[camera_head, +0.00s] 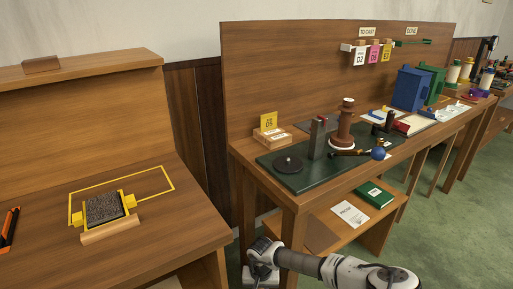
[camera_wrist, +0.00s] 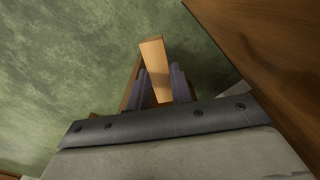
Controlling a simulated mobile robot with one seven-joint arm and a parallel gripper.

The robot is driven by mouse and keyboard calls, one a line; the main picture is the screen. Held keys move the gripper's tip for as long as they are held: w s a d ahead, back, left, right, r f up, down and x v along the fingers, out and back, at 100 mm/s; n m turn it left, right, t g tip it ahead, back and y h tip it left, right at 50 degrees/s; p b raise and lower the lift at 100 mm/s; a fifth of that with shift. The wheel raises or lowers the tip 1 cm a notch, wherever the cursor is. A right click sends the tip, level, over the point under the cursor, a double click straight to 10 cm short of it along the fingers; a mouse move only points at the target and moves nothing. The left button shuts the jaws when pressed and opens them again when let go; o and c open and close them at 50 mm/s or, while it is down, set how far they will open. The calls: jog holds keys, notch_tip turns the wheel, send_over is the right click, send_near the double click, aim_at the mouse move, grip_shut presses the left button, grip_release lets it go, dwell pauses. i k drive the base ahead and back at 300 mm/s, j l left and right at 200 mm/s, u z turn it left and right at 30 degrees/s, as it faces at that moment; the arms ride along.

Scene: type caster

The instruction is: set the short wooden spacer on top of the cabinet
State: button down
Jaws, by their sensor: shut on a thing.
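My gripper (camera_wrist: 158,88) is shut on a light wooden bar, the spacer (camera_wrist: 154,60), which sticks out beyond the two dark fingers. In the head view my gripper (camera_head: 260,264) is low in front of the workbench, near the bottom edge, pointing left; I cannot make out the spacer there. The cabinet (camera_head: 100,67) appears to be the wooden piece at left, with a raised flat top at the back and a sloping work surface in front. A brown wooden block (camera_head: 41,64) lies on the top's left part.
On the sloping surface, a dark type block (camera_head: 104,208) sits between yellow clamps, with a wooden strip (camera_head: 112,229) in front. The workbench (camera_head: 240,151) at right carries tools. A green book (camera_head: 374,194) lies on its lower shelf. The cabinet top's right part is clear.

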aim_at(105, 187)
jog(key=j+z, duration=0.15)
jog(key=z, duration=0.3)
jog(key=k+z, duration=0.15)
jog(key=z, duration=0.3)
jog(key=k+j+z, duration=0.1)
jog(key=z, duration=0.35)
jog(key=k+z, duration=0.25)
jog(key=k+j+z, duration=0.1)
jog(key=z, duration=0.2)
jog(key=k+u, duration=0.4)
jog(key=k+j+u, duration=0.2)
jog(key=u, duration=0.8)
